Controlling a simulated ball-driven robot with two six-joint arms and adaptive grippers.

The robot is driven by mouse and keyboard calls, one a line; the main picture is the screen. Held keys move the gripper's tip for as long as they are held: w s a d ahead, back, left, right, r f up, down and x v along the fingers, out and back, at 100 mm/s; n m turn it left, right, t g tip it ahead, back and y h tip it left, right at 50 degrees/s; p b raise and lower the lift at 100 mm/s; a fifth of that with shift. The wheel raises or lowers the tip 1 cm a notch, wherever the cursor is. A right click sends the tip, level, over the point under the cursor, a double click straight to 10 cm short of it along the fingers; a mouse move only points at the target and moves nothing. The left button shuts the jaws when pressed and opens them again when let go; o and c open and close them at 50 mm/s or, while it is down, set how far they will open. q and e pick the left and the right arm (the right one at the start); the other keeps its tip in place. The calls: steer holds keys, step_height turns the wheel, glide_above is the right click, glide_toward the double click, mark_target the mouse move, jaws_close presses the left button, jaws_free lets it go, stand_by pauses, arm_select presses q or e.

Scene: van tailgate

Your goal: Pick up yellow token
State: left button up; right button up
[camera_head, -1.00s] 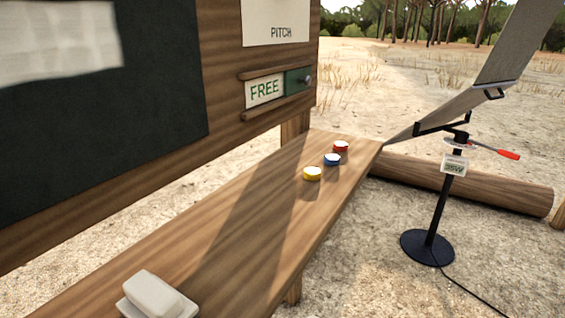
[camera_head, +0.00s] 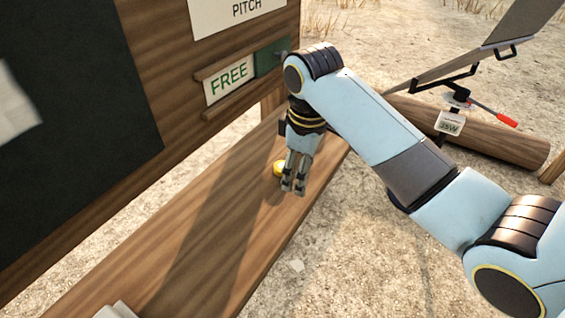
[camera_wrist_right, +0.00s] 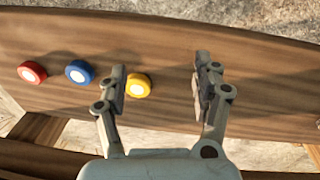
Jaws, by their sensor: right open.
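The yellow token (camera_head: 280,168), a small disc with a white top, lies on the wooden shelf (camera_head: 215,215). In the head view my right gripper (camera_head: 293,190) is over the shelf and partly covers the token. In the right wrist view the gripper (camera_wrist_right: 160,88) is open, its fingers apart and nothing held. There the yellow token (camera_wrist_right: 138,85) is just inside the left finger, which overlaps its edge; I cannot tell whether they touch. My left gripper is not in view.
In the right wrist view a blue token (camera_wrist_right: 79,71) and a red token (camera_wrist_right: 32,73) lie left of the left finger. A board with a FREE sign (camera_head: 229,80) stands behind the shelf. A panel on a stand (camera_head: 455,98) and a log (camera_head: 480,135) are at the right.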

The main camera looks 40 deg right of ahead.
steer(key=w+r+n+g, duration=0.1)
steer(key=w+r+n, duration=0.1)
steer(key=w+r, duration=0.45)
steer(key=p, duration=0.1)
glide_above(283, 165)
steer(key=shift+n, duration=0.3)
step_height(283, 165, down, 5)
steer(key=shift+s+a+f, duration=0.1)
steer(key=shift+s+f, duration=0.05)
steer(key=shift+f, duration=0.05)
step_height(283, 165, down, 5)
steer(key=shift+f+p, duration=0.2)
steer(key=shift+p, duration=0.25)
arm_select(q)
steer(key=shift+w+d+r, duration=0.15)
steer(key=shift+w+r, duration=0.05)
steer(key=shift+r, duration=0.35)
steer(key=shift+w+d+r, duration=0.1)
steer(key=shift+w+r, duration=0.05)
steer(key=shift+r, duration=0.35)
arm_select(e)
steer(key=shift+c, duration=0.2)
steer(key=c, duration=0.9)
